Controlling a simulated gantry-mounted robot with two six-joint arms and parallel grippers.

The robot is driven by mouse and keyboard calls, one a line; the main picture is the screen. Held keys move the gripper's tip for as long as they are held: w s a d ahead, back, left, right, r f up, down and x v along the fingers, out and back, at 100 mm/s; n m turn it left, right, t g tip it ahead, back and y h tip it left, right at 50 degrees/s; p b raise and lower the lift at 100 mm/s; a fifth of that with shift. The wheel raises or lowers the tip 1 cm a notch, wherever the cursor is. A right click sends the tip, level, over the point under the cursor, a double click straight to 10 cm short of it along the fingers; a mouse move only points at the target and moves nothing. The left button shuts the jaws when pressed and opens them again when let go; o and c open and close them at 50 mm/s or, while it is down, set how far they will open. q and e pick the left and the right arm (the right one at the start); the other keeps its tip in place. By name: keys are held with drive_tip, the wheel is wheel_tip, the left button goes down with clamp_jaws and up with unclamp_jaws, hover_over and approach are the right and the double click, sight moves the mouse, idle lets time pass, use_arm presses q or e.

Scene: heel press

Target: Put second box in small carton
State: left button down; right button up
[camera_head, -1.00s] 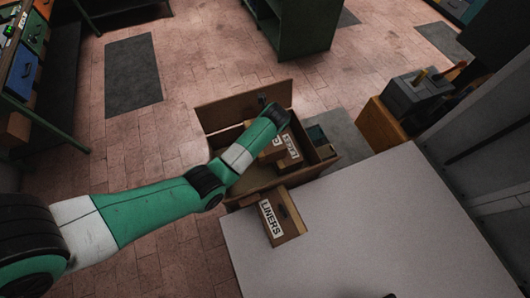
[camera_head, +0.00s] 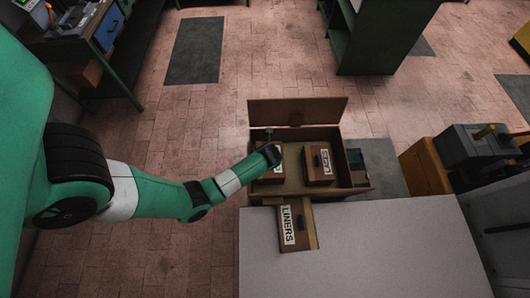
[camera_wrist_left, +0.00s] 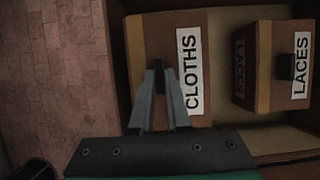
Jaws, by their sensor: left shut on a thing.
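The small carton (camera_head: 355,183) is open, with a raised back flap, at the far edge of the pale table. Inside its right part sits the box labelled LACES (camera_head: 318,176), which also shows in the left wrist view (camera_wrist_left: 265,85). The box labelled CLOTHS (camera_wrist_left: 205,30) is in the carton's left part, with a gap between it and LACES. My left gripper (camera_wrist_left: 160,72) is shut on the dark handle of the CLOTHS box; in the head view my wrist partly hides this box. I cannot tell whether it touches the carton floor. My right gripper is not in view.
A box labelled LINERS (camera_head: 290,238) lies on the pale table (camera_head: 390,245), just in front of the carton. A wooden cabinet (camera_head: 432,170) with a grey machine stands to the right. A green shelf unit (camera_head: 370,40) stands behind on the tiled floor.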

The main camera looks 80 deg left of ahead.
use_arm(q)
drive_tip(key=f, duration=0.1)
drive_tip(key=s+f+b, duration=0.1)
drive_tip(key=f, duration=0.1)
drive_tip(key=shift+f, duration=0.3)
drive_tip(key=shift+w+f, duration=0.1)
drive_tip(key=shift+w, duration=0.05)
drive_tip(key=shift+f, duration=0.1)
drive_tip(key=shift+f, duration=0.1)
drive_tip(key=c, duration=0.9)
unclamp_jaws()
